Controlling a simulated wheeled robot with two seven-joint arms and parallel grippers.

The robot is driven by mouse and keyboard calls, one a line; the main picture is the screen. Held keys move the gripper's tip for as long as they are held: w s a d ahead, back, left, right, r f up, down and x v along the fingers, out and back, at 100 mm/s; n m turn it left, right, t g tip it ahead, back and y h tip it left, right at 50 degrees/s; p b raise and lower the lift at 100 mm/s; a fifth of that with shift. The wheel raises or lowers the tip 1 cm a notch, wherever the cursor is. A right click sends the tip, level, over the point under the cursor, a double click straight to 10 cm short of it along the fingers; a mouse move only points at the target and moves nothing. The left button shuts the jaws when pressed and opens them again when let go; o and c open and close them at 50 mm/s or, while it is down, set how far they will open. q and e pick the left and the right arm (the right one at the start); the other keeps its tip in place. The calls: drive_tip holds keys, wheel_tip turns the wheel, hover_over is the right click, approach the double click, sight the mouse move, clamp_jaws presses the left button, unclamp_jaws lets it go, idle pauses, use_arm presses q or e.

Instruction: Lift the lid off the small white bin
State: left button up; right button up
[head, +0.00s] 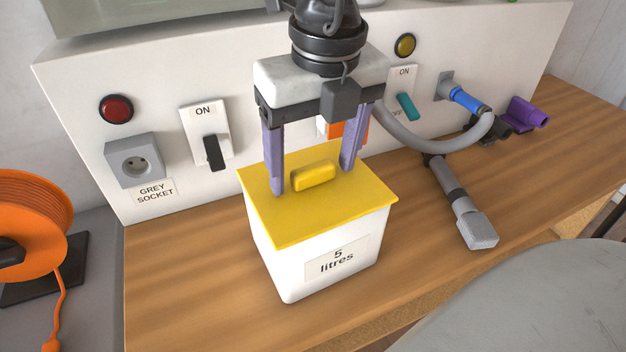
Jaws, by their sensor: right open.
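The small white bin (290,262) stands on the wooden bench, with a "5 litres" label on its front. Its flat yellow lid (277,220) sits on top and has a yellow block handle (313,176) in the middle. My right gripper (312,182) is above the lid, pointing down. Its two purple fingers are open, one on each side of the handle, with gaps between fingers and handle. The fingertips are close to the lid surface; I cannot tell if they touch it. My left gripper is not in view.
A white panel (75,100) with switches, a red button (116,109) and a grey socket (134,160) stands behind the bin. A grey hose (425,145) and nozzle (478,230) are on the right. An orange cable reel (30,235) is at the left. The bench front left is clear.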

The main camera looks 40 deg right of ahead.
drive_tip(key=c, duration=1.1)
